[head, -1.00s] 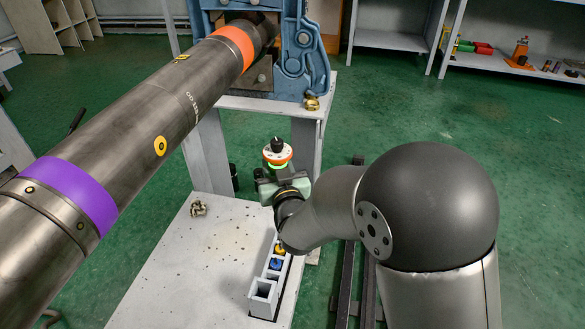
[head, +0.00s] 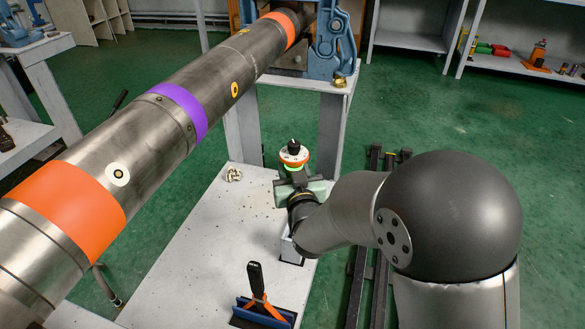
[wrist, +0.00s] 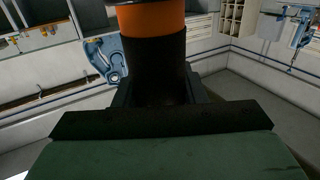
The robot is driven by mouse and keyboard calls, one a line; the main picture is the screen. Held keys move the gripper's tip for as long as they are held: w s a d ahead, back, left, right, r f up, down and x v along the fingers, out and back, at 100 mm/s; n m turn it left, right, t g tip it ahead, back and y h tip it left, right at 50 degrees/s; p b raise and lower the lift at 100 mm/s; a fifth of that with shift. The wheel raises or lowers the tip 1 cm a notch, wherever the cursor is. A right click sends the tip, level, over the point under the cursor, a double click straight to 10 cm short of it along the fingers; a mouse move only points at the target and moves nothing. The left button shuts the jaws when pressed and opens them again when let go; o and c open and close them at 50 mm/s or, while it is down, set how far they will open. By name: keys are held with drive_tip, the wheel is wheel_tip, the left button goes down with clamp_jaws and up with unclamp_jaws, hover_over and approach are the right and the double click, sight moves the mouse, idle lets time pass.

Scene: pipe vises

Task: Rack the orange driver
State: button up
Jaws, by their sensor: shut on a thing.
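The orange driver (head: 294,154) stands upright in my gripper (head: 296,180). It has a black knob on top, a white and orange disc and a green glowing ring below. In the wrist view the driver (wrist: 152,62) shows an orange band above a dark body, between the jaws of my gripper (wrist: 155,100), which are shut on it. Its lower end is hidden. A pale grey rack (head: 290,250) stands on the white bench below my gripper. My arm hides most of the rack and its slots.
A black-handled tool with orange parts (head: 257,290) stands in a blue holder (head: 262,315) at the bench's front. A brass fitting (head: 233,174) lies on the white bench (head: 205,255). A large banded pipe (head: 170,110) runs across the left into a blue vise (head: 335,45).

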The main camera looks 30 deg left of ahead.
drive_tip(key=shift+b, duration=1.05)
drive_tip(key=shift+f+b, duration=0.85)
drive_tip(key=shift+b, duration=0.05)
drive_tip(key=shift+f, duration=0.25)
drive_tip(key=shift+f+b, duration=0.3)
drive_tip(key=shift+b, duration=0.4)
